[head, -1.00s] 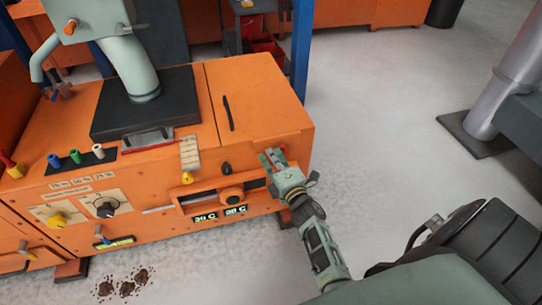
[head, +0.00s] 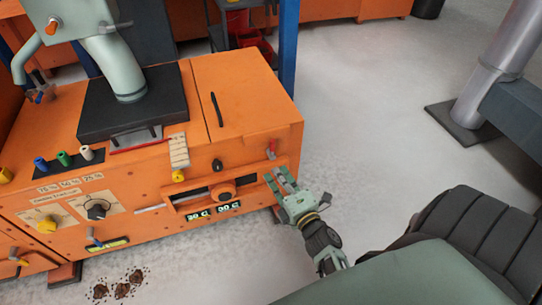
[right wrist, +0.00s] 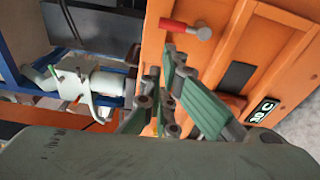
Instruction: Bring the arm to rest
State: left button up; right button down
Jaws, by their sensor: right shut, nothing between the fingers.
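My right arm reaches in from the lower right in the head view. Its grey-green right gripper (head: 278,178) is shut and empty. It is beside the right front corner of the orange machine (head: 245,120), just below a small red-handled lever (head: 272,148) and apparently clear of it. In the right wrist view the fingers lie in front of the orange panel, with the red handle (right wrist: 187,29) above them. My left gripper is not in view.
The machine's front carries a round dark knob (head: 222,194), a yellow knob (head: 46,226) and digital displays. A grey-green spout (head: 115,68) stands on top. A blue post (head: 288,45) rises behind. Open floor (head: 370,130) lies to the right; a metal pipe (head: 490,80) stands beyond.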

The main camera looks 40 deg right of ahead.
jog(key=shift+s, duration=0.5)
